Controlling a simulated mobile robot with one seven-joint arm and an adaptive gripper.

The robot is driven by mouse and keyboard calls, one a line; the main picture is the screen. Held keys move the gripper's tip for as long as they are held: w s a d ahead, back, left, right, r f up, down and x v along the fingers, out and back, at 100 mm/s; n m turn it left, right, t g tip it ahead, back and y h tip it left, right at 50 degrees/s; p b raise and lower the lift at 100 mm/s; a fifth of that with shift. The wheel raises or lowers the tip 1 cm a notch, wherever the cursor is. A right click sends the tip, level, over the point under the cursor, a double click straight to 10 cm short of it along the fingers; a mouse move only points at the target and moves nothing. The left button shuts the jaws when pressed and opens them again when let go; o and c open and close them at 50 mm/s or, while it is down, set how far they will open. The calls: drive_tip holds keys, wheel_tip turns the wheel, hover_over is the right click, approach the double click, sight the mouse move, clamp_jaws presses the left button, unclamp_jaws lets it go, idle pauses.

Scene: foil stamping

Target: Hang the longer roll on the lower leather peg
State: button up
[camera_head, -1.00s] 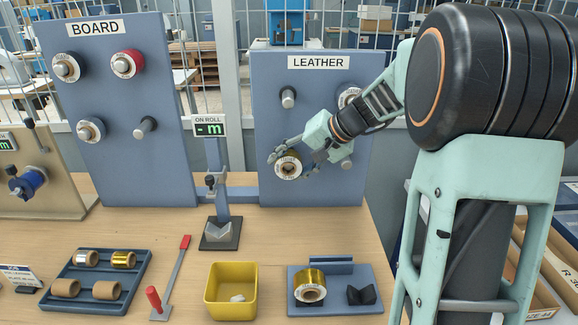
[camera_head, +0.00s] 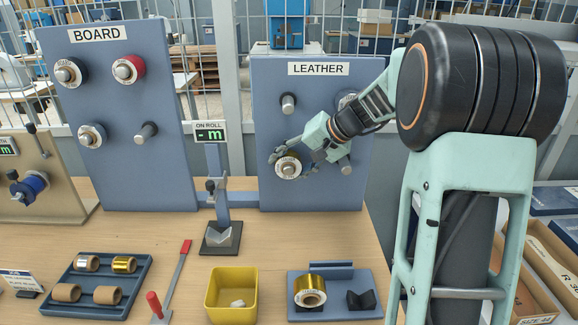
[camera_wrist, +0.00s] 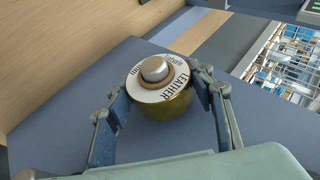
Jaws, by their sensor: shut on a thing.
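The blue LEATHER panel (camera_head: 325,115) stands at the back right. My gripper (camera_head: 290,165) is shut on a gold roll (camera_head: 287,168) with a white end label, at the panel's lower left peg. In the wrist view the roll (camera_wrist: 165,98) sits between my two fingers (camera_wrist: 165,115); its label reads LEATHER, and the grey peg end (camera_wrist: 154,69) shows through its core. The lower right peg (camera_head: 346,166) looks bare, partly behind my gripper. Another gold roll (camera_head: 308,284) rests on a blue stand at the front.
The BOARD panel (camera_head: 115,170) stands left. A yellow bin (camera_head: 231,306), small-roll tray (camera_head: 103,267) and red-handled tool (camera_head: 172,283) occupy the table front.

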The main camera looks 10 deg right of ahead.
drive_tip(key=shift+w, duration=0.15)
drive_tip(key=o, duration=1.3)
drive_tip(key=v, duration=0.2)
drive_tip(key=shift+d+r, duration=0.25)
drive_tip(key=shift+r, duration=0.05)
drive_tip(key=s+d, duration=0.8)
drive_tip(key=s, duration=0.1)
drive_tip(key=shift+d, duration=0.3)
drive_tip(key=shift+w+d+r, duration=0.1)
